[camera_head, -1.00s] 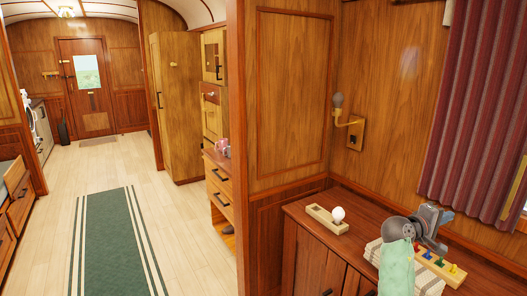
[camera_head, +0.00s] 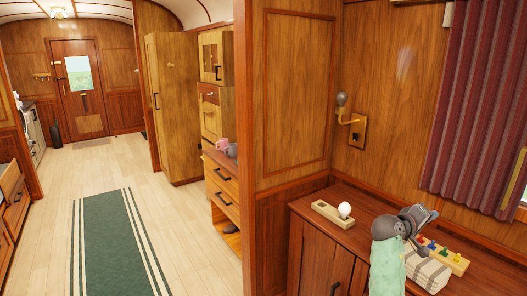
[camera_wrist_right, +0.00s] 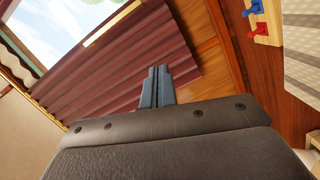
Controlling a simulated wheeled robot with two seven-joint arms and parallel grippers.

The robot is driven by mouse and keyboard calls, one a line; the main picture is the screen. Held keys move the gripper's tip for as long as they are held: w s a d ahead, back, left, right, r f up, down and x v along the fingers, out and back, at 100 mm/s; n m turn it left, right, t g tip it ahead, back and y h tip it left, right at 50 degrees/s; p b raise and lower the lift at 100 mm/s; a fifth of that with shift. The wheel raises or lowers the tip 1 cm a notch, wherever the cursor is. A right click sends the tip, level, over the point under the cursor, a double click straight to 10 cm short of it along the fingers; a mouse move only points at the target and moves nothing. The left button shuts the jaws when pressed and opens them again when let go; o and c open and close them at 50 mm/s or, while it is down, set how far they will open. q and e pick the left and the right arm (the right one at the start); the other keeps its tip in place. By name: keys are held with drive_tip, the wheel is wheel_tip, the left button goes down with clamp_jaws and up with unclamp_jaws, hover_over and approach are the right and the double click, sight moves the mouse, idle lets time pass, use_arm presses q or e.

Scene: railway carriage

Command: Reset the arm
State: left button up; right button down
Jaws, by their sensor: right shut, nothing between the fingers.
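My right gripper (camera_head: 430,213) is shut and empty, held above the top of the wooden cabinet. In the right wrist view its two fingers (camera_wrist_right: 158,72) lie side by side with nothing between them, pointing toward the red curtain. My right arm, with its pale green sleeve, comes up from below and hides part of the cabinet. My left gripper is not in view.
On the cabinet (camera_head: 300,209) are a wooden holder (camera_head: 324,214) with a white bulb (camera_head: 345,209), a striped folded cloth (camera_head: 428,271) and a board with coloured pegs (camera_head: 458,262). A wall lamp (camera_head: 352,121) and a red curtain (camera_head: 480,110) are behind.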

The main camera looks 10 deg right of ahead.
drive_tip(key=w+a+f+m+t+y, duration=0.1)
drive_tip(key=w+a+f+t+y, duration=0.6)
drive_tip(key=w+a+f, duration=0.7)
drive_tip(key=s+a+f+n+g+y, duration=0.1)
drive_tip(key=s+a+f+y, duration=0.25)
drive_tip(key=a+f, duration=0.55)
drive_tip(key=s+a+f+n+g+y, duration=0.1)
drive_tip(key=s+a+f+y, duration=0.25)
drive_tip(key=a+f, duration=0.5)
drive_tip(key=s+a+f+n+g+y, duration=0.1)
drive_tip(key=s+a+f+g+y, duration=0.1)
drive_tip(key=s+a+f, duration=0.65)
drive_tip(key=s+a+f+n+g+y, duration=0.15)
drive_tip(key=s+a+f, duration=0.35)
drive_tip(key=s+f, duration=0.6)
drive_tip(key=s+a+f+g, duration=0.1)
drive_tip(key=s+f, duration=0.4)
drive_tip(key=s, duration=0.6)
drive_tip(key=s+a+f+g, duration=0.2)
drive_tip(key=s+f, duration=0.3)
drive_tip(key=s, duration=0.5)
drive_tip(key=shift+s+f+g, duration=0.35)
drive_tip(key=shift+f, duration=0.05)
drive_tip(key=shift+d, duration=0.15)
